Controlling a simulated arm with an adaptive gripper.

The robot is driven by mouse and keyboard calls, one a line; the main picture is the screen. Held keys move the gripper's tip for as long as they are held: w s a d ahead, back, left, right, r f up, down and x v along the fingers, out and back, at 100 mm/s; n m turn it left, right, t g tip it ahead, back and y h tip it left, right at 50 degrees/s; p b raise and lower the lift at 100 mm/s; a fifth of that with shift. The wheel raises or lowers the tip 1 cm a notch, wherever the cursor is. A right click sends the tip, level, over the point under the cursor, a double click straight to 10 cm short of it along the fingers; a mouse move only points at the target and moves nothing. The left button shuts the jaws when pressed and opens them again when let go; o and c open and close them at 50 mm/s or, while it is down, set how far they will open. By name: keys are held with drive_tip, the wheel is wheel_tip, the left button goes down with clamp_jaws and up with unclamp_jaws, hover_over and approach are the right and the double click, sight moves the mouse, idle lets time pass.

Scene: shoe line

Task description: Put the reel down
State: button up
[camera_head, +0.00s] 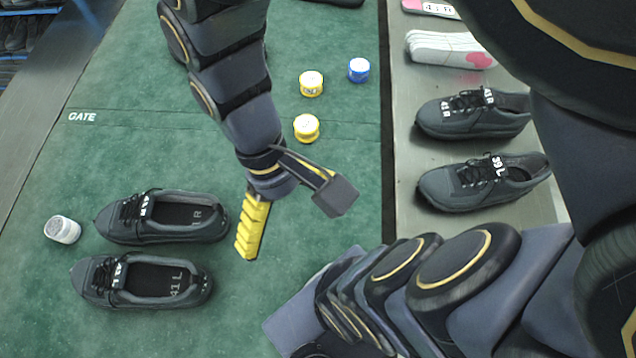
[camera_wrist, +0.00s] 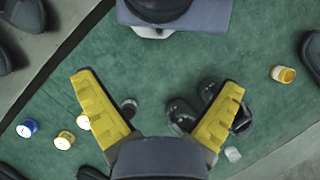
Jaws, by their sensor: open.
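My gripper (camera_head: 249,240) hangs over the green mat, right of a pair of dark shoes. In the wrist view its yellow fingers (camera_wrist: 160,88) are spread wide with nothing between them. Several small reels stand on the mat: two yellow ones (camera_head: 311,84) (camera_head: 306,128) and a blue one (camera_head: 358,70) at the upper middle, and a white one (camera_head: 62,229) left of the shoes. I cannot tell which reel the task means.
The pair of dark shoes (camera_head: 160,216) (camera_head: 140,282) lies on the green mat (camera_head: 110,165), by the gripper. A grey strip (camera_head: 405,190) on the right holds more shoes (camera_head: 472,114) (camera_head: 484,181) and pale soles (camera_head: 450,48). The mat around the gripper's right side looks clear.

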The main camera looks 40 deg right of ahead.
drive_tip(key=r+t, duration=0.2)
drive_tip(key=d+r+t, duration=0.1)
drive_tip(key=shift+w+r, duration=0.2)
drive_tip(key=shift+w, duration=0.15)
